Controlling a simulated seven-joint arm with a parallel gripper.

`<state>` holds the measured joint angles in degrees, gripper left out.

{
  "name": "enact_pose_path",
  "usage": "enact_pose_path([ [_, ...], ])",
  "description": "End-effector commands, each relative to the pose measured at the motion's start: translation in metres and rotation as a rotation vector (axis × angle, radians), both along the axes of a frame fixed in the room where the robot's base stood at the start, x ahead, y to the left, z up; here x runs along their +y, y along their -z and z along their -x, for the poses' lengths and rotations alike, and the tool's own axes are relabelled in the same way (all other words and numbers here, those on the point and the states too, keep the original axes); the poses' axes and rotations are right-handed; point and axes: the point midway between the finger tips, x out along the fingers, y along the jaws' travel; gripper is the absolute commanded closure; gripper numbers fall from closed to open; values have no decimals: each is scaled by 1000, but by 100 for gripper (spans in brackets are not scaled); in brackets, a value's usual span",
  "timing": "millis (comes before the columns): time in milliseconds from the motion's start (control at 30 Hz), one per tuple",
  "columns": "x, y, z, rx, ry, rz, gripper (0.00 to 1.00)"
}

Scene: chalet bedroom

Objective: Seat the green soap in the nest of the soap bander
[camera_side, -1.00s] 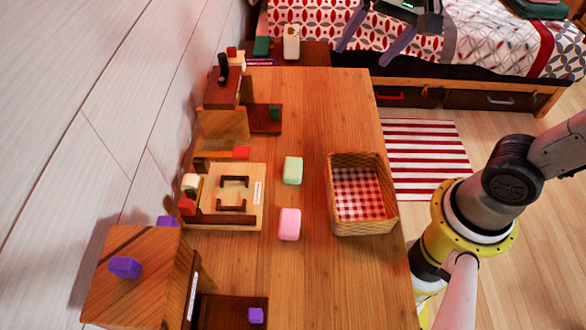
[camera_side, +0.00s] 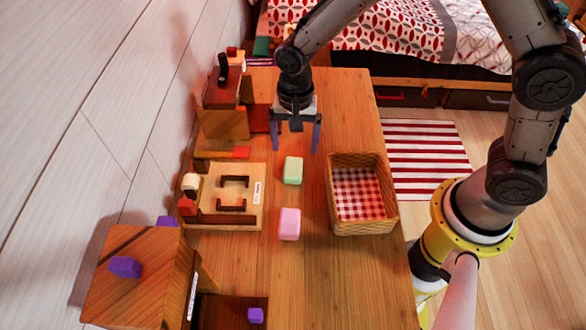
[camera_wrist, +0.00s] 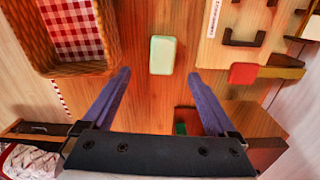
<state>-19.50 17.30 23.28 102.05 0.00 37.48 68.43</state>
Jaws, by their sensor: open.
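The green soap (camera_side: 293,170) lies on the wooden table between the soap bander and the basket. It also shows in the wrist view (camera_wrist: 162,55), ahead of the fingertips and between their lines. The soap bander (camera_side: 252,205) is a light wooden board at the left, with a nest (camera_side: 233,194) formed by two dark brackets. The nest is empty. In the wrist view one bracket (camera_wrist: 243,40) shows at the upper right. My gripper (camera_side: 296,150) is open and empty, pointing down above the table just behind the green soap. Its two purple-blue fingers (camera_wrist: 160,73) are wide apart.
A pink soap (camera_side: 289,224) lies in front of the green one. A wicker basket (camera_side: 361,229) with a checked lining stands to the right. Wooden stations with purple (camera_side: 125,267) and dark parts line the wall. The front table middle is clear.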

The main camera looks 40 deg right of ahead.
Motion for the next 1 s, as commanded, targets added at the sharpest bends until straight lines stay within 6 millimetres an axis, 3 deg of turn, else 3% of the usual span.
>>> enact_pose_path([
  [100, 0, 18, 0, 2, 0, 1, 7],
  [367, -1, 36, -2, 0, 0, 0, 7],
  [700, -2, 78, -8, -1, 0, -1, 7],
  [1000, -2, 81, -8, -2, 0, -1, 9],
])
